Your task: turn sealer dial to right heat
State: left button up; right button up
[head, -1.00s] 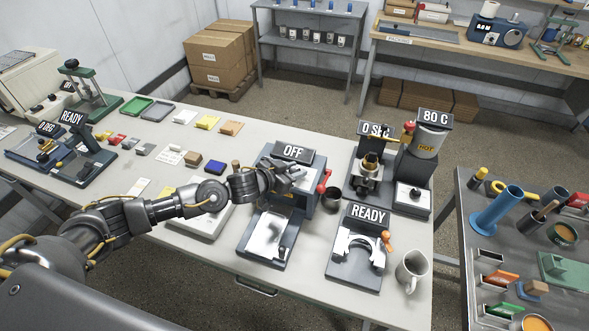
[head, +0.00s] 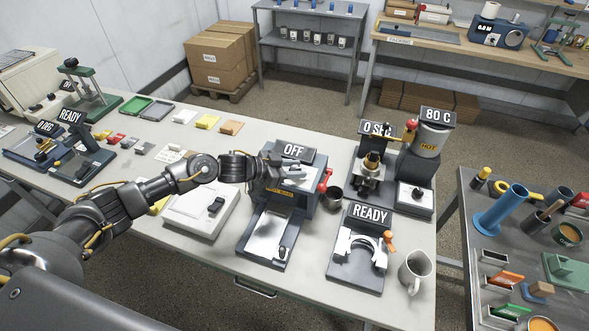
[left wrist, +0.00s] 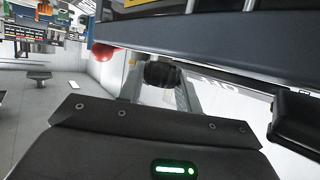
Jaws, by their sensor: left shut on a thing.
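The sealer (head: 303,204) stands near the middle of the table, a dark blue-grey machine with a sign (head: 293,150) reading OFF and a red-tipped lever on its right side. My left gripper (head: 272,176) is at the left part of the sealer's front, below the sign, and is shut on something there. The dial is hidden by the gripper in the head view. In the left wrist view a dark ribbed knob (left wrist: 162,74), probably the dial, shows beyond the gripper body, under the sealer's dark edge. My right gripper is in neither view.
A white scale-like device (head: 200,208) lies left of the sealer.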

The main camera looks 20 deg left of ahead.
pick_arm(q)
jog(key=o, duration=1)
jog(key=b+v, duration=0.3)
jog(key=v, duration=0.7)
jog(key=shift+s+a+r, duration=0.15)
jog(key=shift+s+a, duration=0.05)
jog(key=shift+s, duration=0.05)
